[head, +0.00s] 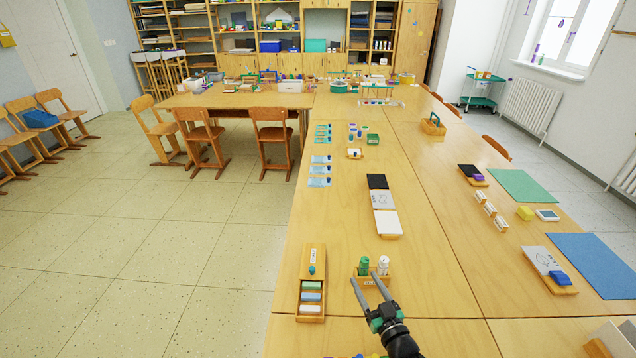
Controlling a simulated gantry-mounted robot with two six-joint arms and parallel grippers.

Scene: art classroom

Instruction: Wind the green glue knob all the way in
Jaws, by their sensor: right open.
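A green glue stick (364,267) stands upright at the front of the long table, beside a white glue stick (383,265). Both are in a small wooden holder (386,275) with a label on its front. The green stick's knob is too small to make out. My right gripper (365,278) is open, its two fingers pointing away from me toward the holder, just in front of the green stick. I cannot tell whether a finger touches the holder. Nothing shows between the fingers. My left gripper is not in view.
A wooden box (313,257) with a teal knob and coloured blocks stands left of the holder. A black, grey and white board (383,200) lies behind it. A blue mat (598,262) is at the right. The table between the holder and the right-hand items is clear.

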